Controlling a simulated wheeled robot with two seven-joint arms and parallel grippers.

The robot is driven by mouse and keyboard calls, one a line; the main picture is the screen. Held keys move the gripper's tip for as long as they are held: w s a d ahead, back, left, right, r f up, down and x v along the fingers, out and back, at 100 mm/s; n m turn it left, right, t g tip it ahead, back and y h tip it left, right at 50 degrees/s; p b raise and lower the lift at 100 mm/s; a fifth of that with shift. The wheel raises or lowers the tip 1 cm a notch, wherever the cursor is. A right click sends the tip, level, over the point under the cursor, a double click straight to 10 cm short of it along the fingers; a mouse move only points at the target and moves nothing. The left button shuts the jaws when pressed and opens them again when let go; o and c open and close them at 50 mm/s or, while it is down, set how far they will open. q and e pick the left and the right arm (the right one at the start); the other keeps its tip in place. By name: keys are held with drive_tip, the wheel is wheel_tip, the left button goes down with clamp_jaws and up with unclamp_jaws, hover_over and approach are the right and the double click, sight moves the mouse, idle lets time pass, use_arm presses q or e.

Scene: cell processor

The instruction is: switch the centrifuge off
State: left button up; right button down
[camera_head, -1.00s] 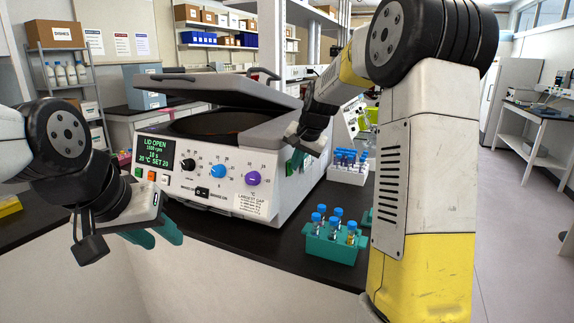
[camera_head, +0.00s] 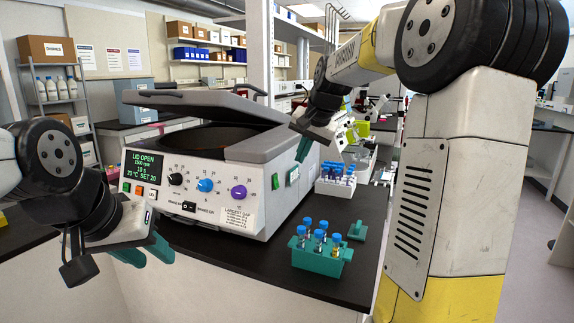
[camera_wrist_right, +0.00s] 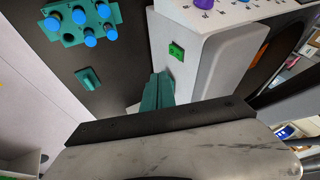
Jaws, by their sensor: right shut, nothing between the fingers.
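The centrifuge (camera_head: 205,217) stands on the black bench with its lid (camera_head: 195,103) raised. Its lit display (camera_head: 142,165) reads LID OPEN. A green switch (camera_head: 293,175) sits on its right side wall and also shows in the right wrist view (camera_wrist_right: 176,51). My right gripper (camera_head: 303,150) is shut and empty, its teal fingertips (camera_wrist_right: 158,88) beside that wall close to the switch; I cannot tell whether they touch anything. My left gripper (camera_head: 146,254) hangs in front of the bench at the left, fingers apart, nothing between them.
A teal rack (camera_head: 320,262) with blue-capped tubes stands on the bench right of the centrifuge, with a small teal piece (camera_head: 358,231) near it. A white tube rack (camera_head: 336,187) stands behind. The front panel has several knobs and a black rocker (camera_head: 188,207).

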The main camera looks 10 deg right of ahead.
sight(276, 182)
drive_tip(key=shift+s+r, duration=0.25)
drive_tip(key=shift+r, duration=0.15)
drive_tip(key=shift+d+f, duration=0.1)
drive_tip(key=shift+s+d+f, duration=0.15)
drive_tip(key=shift+f, duration=0.5)
drive_tip(key=w+a+f, duration=0.4)
drive_tip(key=w+f, duration=0.3)
drive_tip(key=f, duration=0.2)
drive_tip(key=shift+w+a+f, duration=0.15)
drive_tip(key=shift+a+f, duration=0.15)
drive_tip(key=shift+a, duration=0.1)
